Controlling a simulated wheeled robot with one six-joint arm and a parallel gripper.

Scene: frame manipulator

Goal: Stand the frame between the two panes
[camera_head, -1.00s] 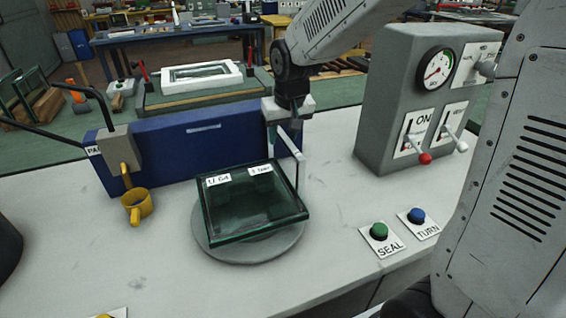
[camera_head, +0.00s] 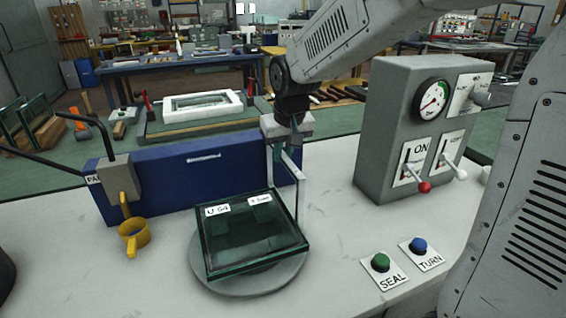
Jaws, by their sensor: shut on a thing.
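My gripper (camera_head: 283,150) is shut on a thin, light grey frame (camera_head: 299,192) and holds it at the far right edge of the glass. Only an upper bar and a side leg of the frame show. The two panes (camera_head: 250,240) look like a dark green glass stack on a round grey turntable (camera_head: 215,283), with two white labels near the far edge. I cannot tell the panes apart clearly. The frame's lower end meets or passes behind the glass edge, and I cannot tell whether any of it is between the panes.
A blue panel (camera_head: 165,160) stands close behind the panes. A grey control box (camera_head: 385,125) with gauge and levers is at right. Green (camera_head: 380,262) and blue (camera_head: 419,245) buttons sit front right.

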